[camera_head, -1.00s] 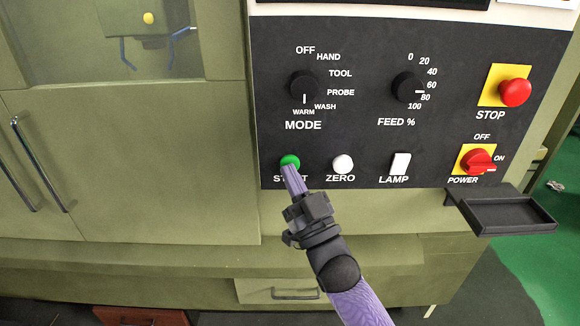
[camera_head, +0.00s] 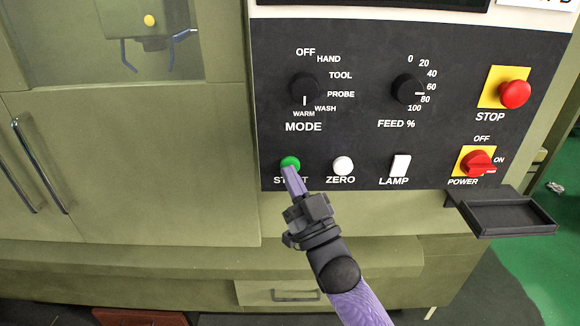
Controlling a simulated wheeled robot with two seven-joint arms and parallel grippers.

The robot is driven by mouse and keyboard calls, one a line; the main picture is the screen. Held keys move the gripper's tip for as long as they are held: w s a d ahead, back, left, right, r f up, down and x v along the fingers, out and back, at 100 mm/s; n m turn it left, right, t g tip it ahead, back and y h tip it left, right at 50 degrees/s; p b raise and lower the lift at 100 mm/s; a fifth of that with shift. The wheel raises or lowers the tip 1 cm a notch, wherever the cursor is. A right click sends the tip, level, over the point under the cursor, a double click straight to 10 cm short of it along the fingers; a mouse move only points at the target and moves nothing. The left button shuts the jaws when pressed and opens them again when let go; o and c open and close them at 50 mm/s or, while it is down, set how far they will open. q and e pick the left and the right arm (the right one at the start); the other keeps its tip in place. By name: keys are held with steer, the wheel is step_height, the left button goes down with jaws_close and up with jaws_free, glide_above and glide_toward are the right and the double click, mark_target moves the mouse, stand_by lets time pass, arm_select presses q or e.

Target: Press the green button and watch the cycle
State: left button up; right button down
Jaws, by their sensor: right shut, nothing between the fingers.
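The green START button (camera_head: 290,162) is at the lower left of the black control panel (camera_head: 350,130). My right gripper (camera_head: 288,170) comes up from below with its fingers shut and empty. Its fingertips overlap the lower part of the green button in the picture and cover part of the START label; I cannot tell whether they touch it. My left gripper is not in view.
Nearby on the panel are the white ZERO button (camera_head: 343,165), the LAMP switch (camera_head: 400,165), the MODE knob (camera_head: 304,88) and the FEED knob (camera_head: 407,89). The red STOP button (camera_head: 515,94) and POWER switch (camera_head: 478,162) are at right. A black tray (camera_head: 508,232) juts out below.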

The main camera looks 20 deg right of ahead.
steer(key=shift+s+a+f+p, duration=0.15)
steer(key=shift+s+p, duration=0.2)
steer(key=shift+s, duration=0.3)
steer(key=shift+s+a+p, duration=0.25)
steer(key=shift+s+p, duration=0.2)
steer(key=shift+s, duration=0.35)
steer(key=shift+s+a+p, duration=0.2)
steer(key=shift+s+p, duration=0.25)
steer(key=shift+s, duration=0.4)
steer(key=shift+s+a+p, duration=0.25)
steer(key=shift+s+p, duration=0.2)
steer(key=shift+s, duration=0.35)
stand_by(4.9)
